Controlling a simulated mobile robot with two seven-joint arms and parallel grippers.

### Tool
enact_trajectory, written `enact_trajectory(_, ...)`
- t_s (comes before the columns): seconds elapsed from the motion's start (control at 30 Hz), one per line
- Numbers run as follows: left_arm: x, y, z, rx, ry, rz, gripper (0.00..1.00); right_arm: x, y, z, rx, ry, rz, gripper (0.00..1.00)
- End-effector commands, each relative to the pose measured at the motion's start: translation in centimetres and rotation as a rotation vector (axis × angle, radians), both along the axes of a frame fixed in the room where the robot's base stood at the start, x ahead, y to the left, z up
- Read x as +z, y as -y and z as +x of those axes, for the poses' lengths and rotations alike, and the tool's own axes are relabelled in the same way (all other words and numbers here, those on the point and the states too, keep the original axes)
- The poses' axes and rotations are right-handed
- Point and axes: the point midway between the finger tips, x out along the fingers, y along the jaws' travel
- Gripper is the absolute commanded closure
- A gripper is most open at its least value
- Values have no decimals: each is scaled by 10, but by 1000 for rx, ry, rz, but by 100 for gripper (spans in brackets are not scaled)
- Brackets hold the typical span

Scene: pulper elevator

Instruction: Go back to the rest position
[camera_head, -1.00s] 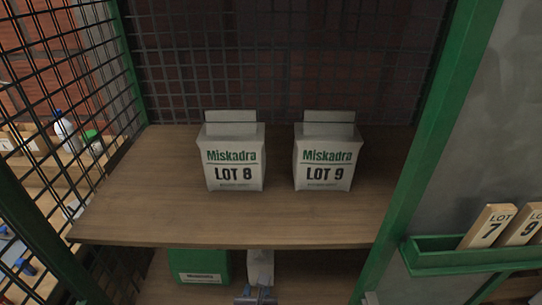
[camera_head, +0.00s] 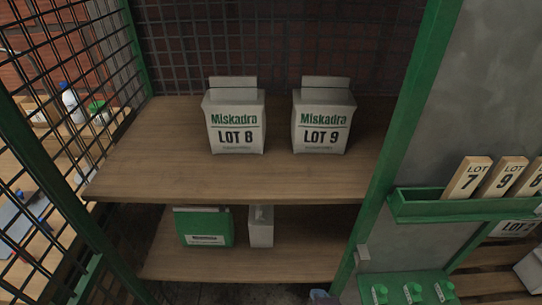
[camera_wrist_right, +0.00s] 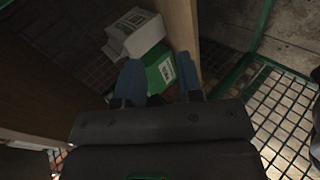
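My right gripper (camera_wrist_right: 159,80) shows in the right wrist view with its two blue fingers apart and nothing between them. Beyond the fingers are a green box (camera_wrist_right: 160,70) and a white carton (camera_wrist_right: 135,33). In the head view, only a small blue-grey tip, probably of my right gripper, shows at the bottom edge. My left gripper is in neither view. The LOT 8 bag (camera_head: 235,122) and the LOT 9 bag (camera_head: 322,122) stand upright side by side on the upper shelf (camera_head: 240,178).
On the lower shelf (camera_head: 290,262) stand a green box (camera_head: 205,228) and a white carton (camera_head: 261,227). Mesh walls and a green post (camera_head: 400,130) frame the shelves.

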Motion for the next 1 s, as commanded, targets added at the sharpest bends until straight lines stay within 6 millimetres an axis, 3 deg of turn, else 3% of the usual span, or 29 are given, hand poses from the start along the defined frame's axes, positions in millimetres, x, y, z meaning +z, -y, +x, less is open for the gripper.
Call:
enact_trajectory(0.3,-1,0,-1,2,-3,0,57,3,104,-54,-594,-25,679,66)
enact_trajectory(0.5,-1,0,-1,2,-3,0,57,14,148,-78,-827,8,955,66)
enact_trajectory(0.67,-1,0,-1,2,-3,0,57,19,160,-85,-890,23,1038,66)
enact_trajectory(1.0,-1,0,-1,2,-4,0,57,19,161,-85,-894,23,1042,66)
